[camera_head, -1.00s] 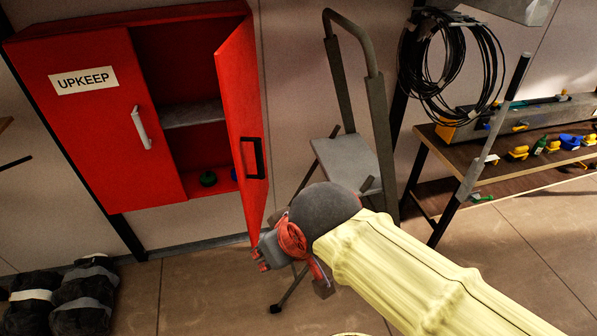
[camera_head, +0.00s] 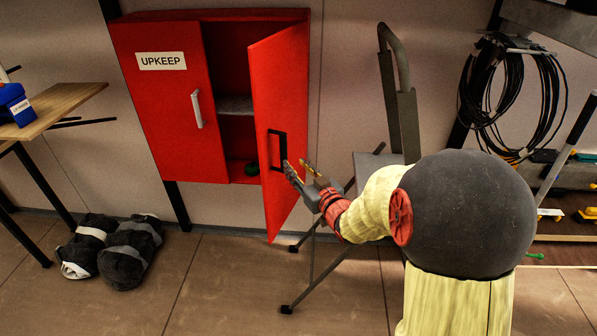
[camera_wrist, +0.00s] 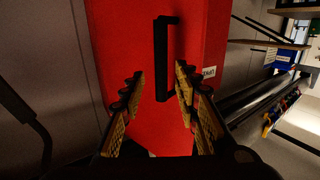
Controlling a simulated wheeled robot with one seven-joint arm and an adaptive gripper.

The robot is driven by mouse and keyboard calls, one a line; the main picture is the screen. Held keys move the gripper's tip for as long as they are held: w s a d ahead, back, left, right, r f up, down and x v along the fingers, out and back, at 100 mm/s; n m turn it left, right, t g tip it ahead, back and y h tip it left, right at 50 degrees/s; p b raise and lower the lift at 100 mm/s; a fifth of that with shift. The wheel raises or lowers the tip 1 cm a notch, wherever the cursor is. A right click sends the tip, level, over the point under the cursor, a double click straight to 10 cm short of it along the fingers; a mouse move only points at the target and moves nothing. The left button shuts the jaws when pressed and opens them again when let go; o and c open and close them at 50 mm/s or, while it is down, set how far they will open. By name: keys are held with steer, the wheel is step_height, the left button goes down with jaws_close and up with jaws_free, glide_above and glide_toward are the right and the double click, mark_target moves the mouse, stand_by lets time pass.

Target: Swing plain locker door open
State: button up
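The plain locker door (camera_head: 283,85) is the red unlabelled right door of the wall locker, and it stands ajar with the interior showing. Its black bar handle (camera_head: 283,149) is upright on the outer face. My gripper (camera_head: 300,168) is in front of this handle, fingers pointing at it. In the wrist view the handle (camera_wrist: 161,60) is upright ahead, between the lines of the two open fingers (camera_wrist: 158,76). The fingers look empty; whether they touch the handle I cannot tell. The left door, labelled UPKEEP (camera_head: 165,90), is shut.
A folding step stool (camera_head: 400,110) stands right of the door, close behind my gripper. Black cable coils (camera_head: 512,95) hang at the right. Dark bags (camera_head: 115,248) lie on the floor at the left, near a wooden table (camera_head: 60,108).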

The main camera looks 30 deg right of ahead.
mark_target(285, 156)
steer(key=shift+w+d+f+t+y, duration=0.1)
steer(key=shift+w+f+t+y, duration=0.05)
steer(key=shift+f+t+y, duration=0.2)
steer(key=w, duration=0.7)
steer(key=shift+w, duration=0.35)
steer(key=shift+c, duration=0.2)
steer(key=shift+s+r, duration=0.1)
steer(key=shift+s, duration=0.05)
steer(key=shift+c, duration=1.4)
steer(key=c, duration=0.5)
jaws_close()
